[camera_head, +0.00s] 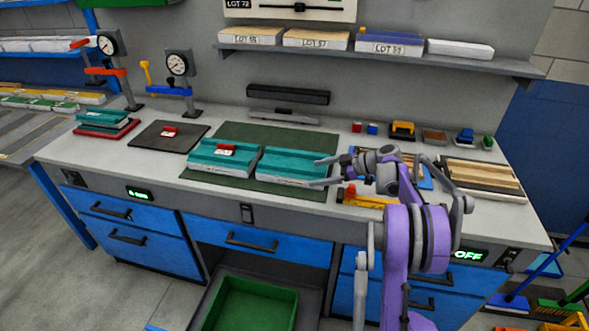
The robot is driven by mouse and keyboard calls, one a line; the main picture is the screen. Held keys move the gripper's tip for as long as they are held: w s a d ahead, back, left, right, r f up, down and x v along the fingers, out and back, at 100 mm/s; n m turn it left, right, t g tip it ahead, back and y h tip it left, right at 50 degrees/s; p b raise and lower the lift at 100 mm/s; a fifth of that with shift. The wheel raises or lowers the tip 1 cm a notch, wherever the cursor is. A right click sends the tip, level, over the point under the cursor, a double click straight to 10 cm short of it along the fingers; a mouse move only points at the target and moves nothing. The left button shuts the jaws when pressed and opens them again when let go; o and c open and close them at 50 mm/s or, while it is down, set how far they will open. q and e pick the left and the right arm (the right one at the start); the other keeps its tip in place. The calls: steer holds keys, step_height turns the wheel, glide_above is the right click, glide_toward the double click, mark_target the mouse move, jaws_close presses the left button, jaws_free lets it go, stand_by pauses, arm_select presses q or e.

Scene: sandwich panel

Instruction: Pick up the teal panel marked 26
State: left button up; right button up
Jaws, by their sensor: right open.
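Two teal-topped panels lie side by side on a dark green mat (265,138) on the bench. The left panel (205,158) has a red and white piece (226,149) on top. The right panel (283,163) has a bare teal top. A smaller teal panel (103,116) lies on a red one at the bench's left end. I cannot read the number 26 on any of them. My right gripper (322,173) is open, its fingertips by the right end of the right panel; I cannot tell whether they touch it. My left gripper is out of view.
A dark mat (150,138) lies left of the panels. A yellow and red tool (366,199) lies near my right gripper. Wooden strips (482,184) lie at the bench's right end. A shelf (375,58) of labelled blocks hangs above. A green bin (248,305) stands below.

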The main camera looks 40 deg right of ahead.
steer(key=d, duration=0.2)
steer(key=d+t, duration=0.1)
steer(key=shift+s+d+f+n, duration=0.2)
steer(key=shift+s+f+n, duration=0.1)
steer(key=shift+n, duration=0.1)
steer(key=shift+w, duration=0.15)
glide_toward(291, 173)
steer(key=shift+w+a+f, duration=0.15)
steer(key=shift+w+f, duration=0.65)
steer(key=shift+w, duration=0.1)
steer(key=w+a, duration=0.3)
steer(key=shift+f+p, duration=0.35)
steer(key=shift+p, duration=0.05)
steer(key=shift+w+a+f, duration=0.15)
steer(key=shift+w+f, duration=0.05)
steer(key=shift+w, duration=0.25)
steer(key=shift+s, duration=0.1)
jaws_close()
